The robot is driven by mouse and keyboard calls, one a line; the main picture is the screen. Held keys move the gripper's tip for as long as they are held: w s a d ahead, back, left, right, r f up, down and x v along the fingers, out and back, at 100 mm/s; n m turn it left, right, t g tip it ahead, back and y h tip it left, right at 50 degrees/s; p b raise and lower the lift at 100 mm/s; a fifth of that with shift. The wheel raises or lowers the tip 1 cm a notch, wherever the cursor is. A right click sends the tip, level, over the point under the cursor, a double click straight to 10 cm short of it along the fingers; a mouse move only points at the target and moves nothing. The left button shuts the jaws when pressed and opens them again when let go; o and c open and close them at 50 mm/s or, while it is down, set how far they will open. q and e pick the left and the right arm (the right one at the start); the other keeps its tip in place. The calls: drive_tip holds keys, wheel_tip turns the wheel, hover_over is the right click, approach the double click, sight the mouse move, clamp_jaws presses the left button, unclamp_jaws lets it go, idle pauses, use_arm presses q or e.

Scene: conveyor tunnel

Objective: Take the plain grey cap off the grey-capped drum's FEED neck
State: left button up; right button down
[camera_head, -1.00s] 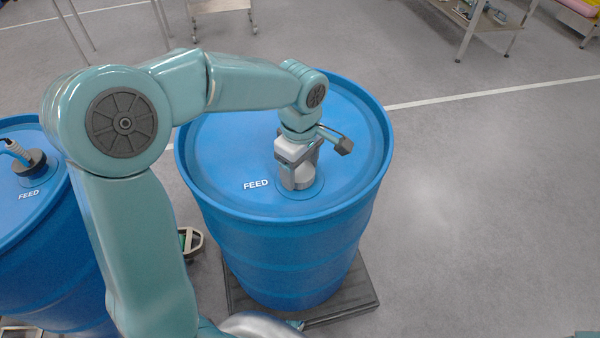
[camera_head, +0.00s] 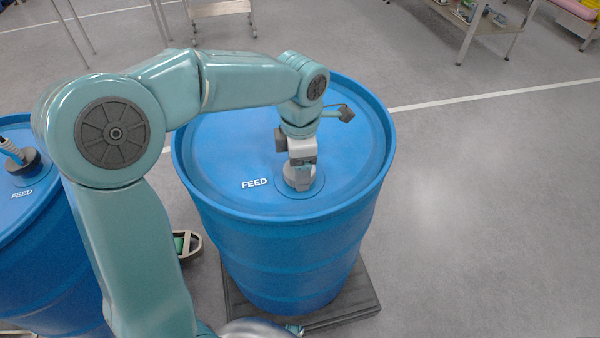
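The grey-capped drum (camera_head: 225,130) is a blue drum with white FEED lettering on its lid. Its plain grey cap (camera_head: 298,182) sits at the FEED neck, right of the lettering. My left gripper (camera_head: 301,166) points down directly over the cap, its fingers seen nearly edge-on and overlapping the cap's upper part. The near finger hides part of the cap, and the far finger is hidden. I cannot tell whether the fingers are pressed on the cap or whether the cap has lifted. My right gripper is not in view.
A second blue drum (camera_head: 55,245) with a FEED neck and a dark fitting with a hose (camera_head: 22,162) stands at the left. The near drum stands on a dark pallet (camera_head: 350,305). A shelf table (camera_head: 480,28) is at the back right. The floor at right is clear.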

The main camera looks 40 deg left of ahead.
use_arm(q)
drive_tip(key=shift+w+r, duration=0.1)
drive_tip(key=shift+w, duration=0.05)
drive_tip(key=shift+n+b, duration=0.3)
drive_tip(key=shift+n, duration=0.7)
drive_tip(key=n, duration=0.3)
drive_tip(key=o, duration=1.2)
drive_tip(key=shift+c, duration=1.4)
